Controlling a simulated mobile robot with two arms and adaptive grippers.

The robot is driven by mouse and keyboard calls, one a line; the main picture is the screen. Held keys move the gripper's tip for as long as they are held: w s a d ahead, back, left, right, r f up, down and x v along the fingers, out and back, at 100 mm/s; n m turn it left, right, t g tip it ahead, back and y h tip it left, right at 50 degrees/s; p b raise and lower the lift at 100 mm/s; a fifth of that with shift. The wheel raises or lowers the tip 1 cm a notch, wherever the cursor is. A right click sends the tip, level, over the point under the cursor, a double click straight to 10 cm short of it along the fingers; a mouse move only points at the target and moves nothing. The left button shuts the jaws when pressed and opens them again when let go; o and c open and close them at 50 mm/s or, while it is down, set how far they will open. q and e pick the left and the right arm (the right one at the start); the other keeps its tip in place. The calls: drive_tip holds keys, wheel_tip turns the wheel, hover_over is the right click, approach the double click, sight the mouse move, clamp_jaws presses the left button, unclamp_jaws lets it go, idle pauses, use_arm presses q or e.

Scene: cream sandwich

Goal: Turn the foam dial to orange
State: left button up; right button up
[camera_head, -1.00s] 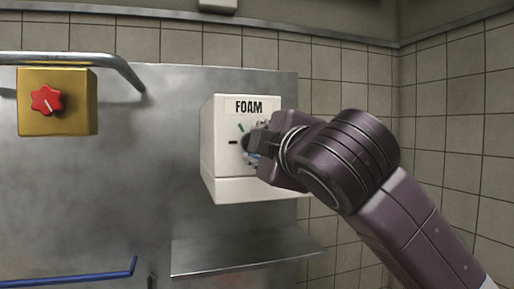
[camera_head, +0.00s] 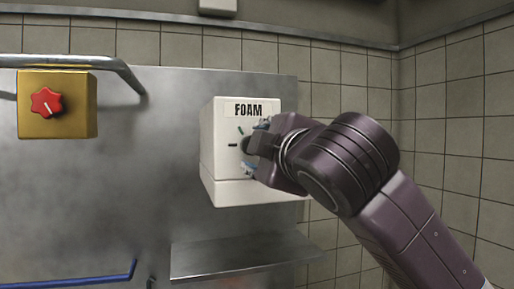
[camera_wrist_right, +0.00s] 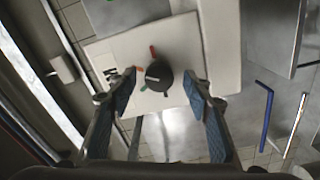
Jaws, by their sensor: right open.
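The white foam box (camera_head: 222,170), labelled FOAM, is fixed to the steel panel. Its round black dial (camera_wrist_right: 158,76) shows in the right wrist view, with a pale line on its face towards the left. Red-orange marks (camera_wrist_right: 153,52) and a green mark (camera_wrist_right: 142,88) lie around it. My right gripper (camera_wrist_right: 160,84) is open, with one blue-padded finger on each side of the dial and visible gaps between. In the head view the right gripper (camera_head: 256,147) covers most of the dial. My left gripper is not in view.
A yellow box with a red knob (camera_head: 46,102) is at the left of the panel. A steel shelf (camera_head: 240,258) juts out below the foam box. A blue bar (camera_head: 80,280) is at lower left, and a grey rail (camera_head: 80,61) is above the yellow box.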

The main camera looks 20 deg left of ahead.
drive_tip(key=v, duration=1.2)
drive_tip(key=shift+w, duration=0.1)
